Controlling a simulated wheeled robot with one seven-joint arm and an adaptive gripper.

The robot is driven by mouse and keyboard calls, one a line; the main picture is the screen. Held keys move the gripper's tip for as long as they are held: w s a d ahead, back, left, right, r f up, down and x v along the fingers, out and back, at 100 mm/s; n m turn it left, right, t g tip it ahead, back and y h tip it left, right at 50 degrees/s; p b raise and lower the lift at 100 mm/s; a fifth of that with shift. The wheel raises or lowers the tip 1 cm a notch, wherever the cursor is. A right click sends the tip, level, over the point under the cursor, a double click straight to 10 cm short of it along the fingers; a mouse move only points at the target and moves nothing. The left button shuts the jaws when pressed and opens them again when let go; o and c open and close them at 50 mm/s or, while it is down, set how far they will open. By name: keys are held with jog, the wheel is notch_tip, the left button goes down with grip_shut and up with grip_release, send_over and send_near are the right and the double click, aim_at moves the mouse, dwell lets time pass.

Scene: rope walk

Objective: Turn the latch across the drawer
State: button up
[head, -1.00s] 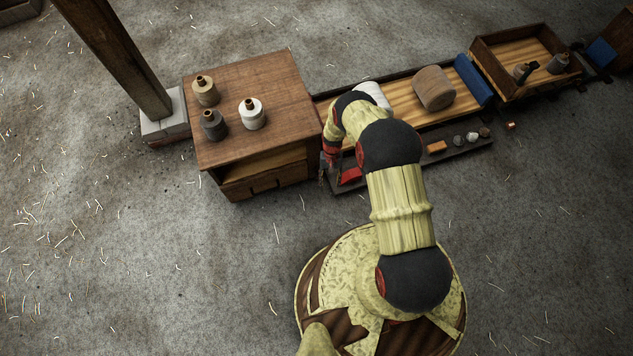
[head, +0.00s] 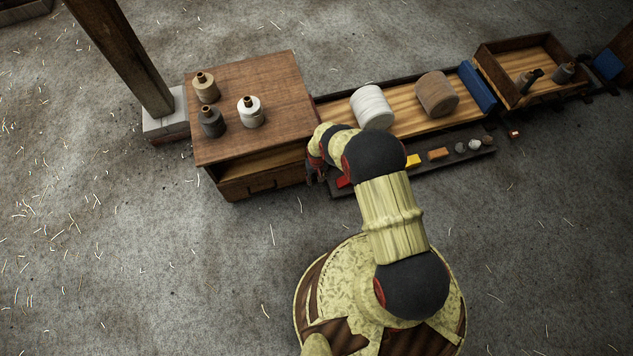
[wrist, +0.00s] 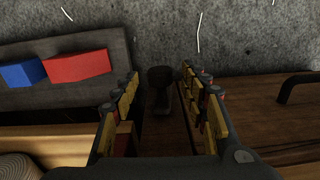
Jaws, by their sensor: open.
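The wooden cabinet (head: 250,95) stands left of centre in the head view, with its drawer (head: 235,189) closed or nearly so under an open shelf gap. The drawer's dark handle shows at the right of the wrist view (wrist: 300,84). A dark latch (wrist: 161,98) with a thick rounded end lies between my fingers in the wrist view. My gripper (wrist: 160,77) is open, one finger on each side of the latch, with gaps showing. In the head view my gripper (head: 316,172) is at the cabinet's right front corner, and the latch is hidden there.
Several bobbins stand on the cabinet. To the right, a long tray (head: 400,122) holds a white spool (head: 371,107) and a brown spool (head: 437,94). A dark low rack in front holds a red block (wrist: 78,66), a blue block (wrist: 22,73) and other pieces. The floor in front is free.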

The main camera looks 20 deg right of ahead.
jog(key=shift+f, duration=0.9)
jog(key=shift+c, duration=1.3)
jog(key=c, duration=0.7)
jog(key=shift+c, duration=0.9)
